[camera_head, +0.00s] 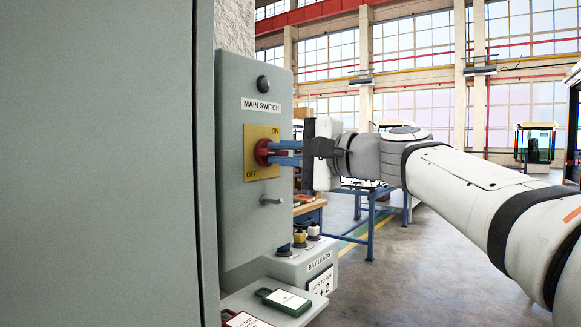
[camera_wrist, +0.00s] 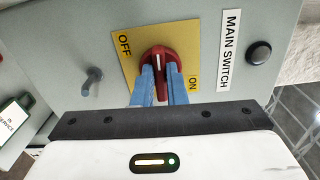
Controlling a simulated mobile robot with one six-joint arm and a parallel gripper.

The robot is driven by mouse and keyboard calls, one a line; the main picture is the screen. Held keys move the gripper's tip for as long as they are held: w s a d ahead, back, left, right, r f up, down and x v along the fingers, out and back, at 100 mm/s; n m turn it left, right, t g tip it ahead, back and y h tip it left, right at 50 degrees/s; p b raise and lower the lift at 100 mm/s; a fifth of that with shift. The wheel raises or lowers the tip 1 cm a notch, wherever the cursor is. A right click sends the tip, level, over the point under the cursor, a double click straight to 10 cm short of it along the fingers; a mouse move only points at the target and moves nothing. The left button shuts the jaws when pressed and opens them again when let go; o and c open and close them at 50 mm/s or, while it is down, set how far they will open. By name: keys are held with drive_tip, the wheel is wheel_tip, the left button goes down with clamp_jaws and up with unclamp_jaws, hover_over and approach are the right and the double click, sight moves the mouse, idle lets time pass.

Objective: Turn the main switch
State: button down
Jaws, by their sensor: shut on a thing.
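The main switch is a red rotary knob (camera_head: 263,152) on a yellow plate (camera_head: 252,166) marked ON at the top and OFF at the lower left. The wrist view shows the knob (camera_wrist: 158,58) with a white line on its grip, which runs up and down that picture, between the OFF and ON corners. My gripper (camera_head: 277,153) is shut on the knob's grip; its blue fingers lie one on each side, as the wrist view (camera_wrist: 161,78) also shows. The fingers partly hide the knob.
The grey switch box (camera_head: 235,225) carries a dark round button or lamp (camera_head: 263,83) and a peg (camera_head: 271,201). Below are a BAY LEADS box (camera_head: 318,263) and a shelf with a green-edged tag (camera_head: 287,299). A large grey cabinet (camera_head: 100,160) stands close at left.

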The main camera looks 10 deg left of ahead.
drive_tip(key=shift+n+b, duration=0.3)
drive_tip(key=shift+n, duration=0.2)
drive_tip(key=c, duration=1.5)
unclamp_jaws()
drive_tip(key=shift+o, duration=0.2)
drive_tip(key=shift+d, duration=0.1)
drive_tip(key=v, duration=0.7)
drive_tip(key=shift+d, duration=0.25)
drive_tip(key=shift+s+f+p, duration=0.1)
drive_tip(key=shift+p, duration=0.25)
